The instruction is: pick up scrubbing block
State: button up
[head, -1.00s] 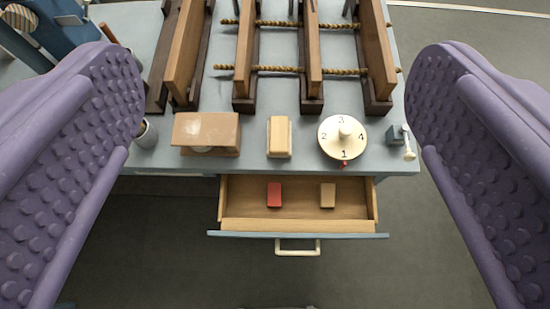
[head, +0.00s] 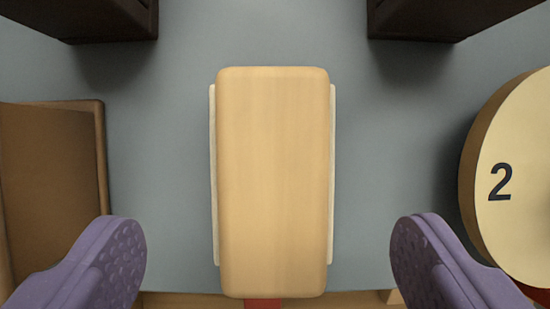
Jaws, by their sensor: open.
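The scrubbing block (head: 272,180) is a light wooden block with rounded corners and a pale layer showing along both long sides. It lies on the grey-blue tabletop in the middle of the view, its long side running front to back. My gripper (head: 268,262) is open. Its two purple studded fingers stand to the left and right of the block's near half, with a clear gap on each side. Nothing is between the fingers except the block below or ahead; the exact height gap cannot be told.
A brown wooden box (head: 55,190) stands left of the block. A round cream dial (head: 525,175) with a "2" is at the right. Dark wooden feet (head: 85,20) (head: 425,18) stand at the back. The tabletop (head: 270,35) behind the block is bare. A drawer edge and red piece (head: 264,303) show in front.

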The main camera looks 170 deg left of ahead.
aim_at(274, 200)
jog(key=b+x, duration=0.3)
jog(key=x, duration=0.2)
jog(key=shift+w+d+f, duration=0.2)
jog(key=shift+w+f, duration=0.1)
jog(key=shift+w, duration=0.05)
jog(key=shift+r, duration=0.2)
jog(key=c, duration=1.3)
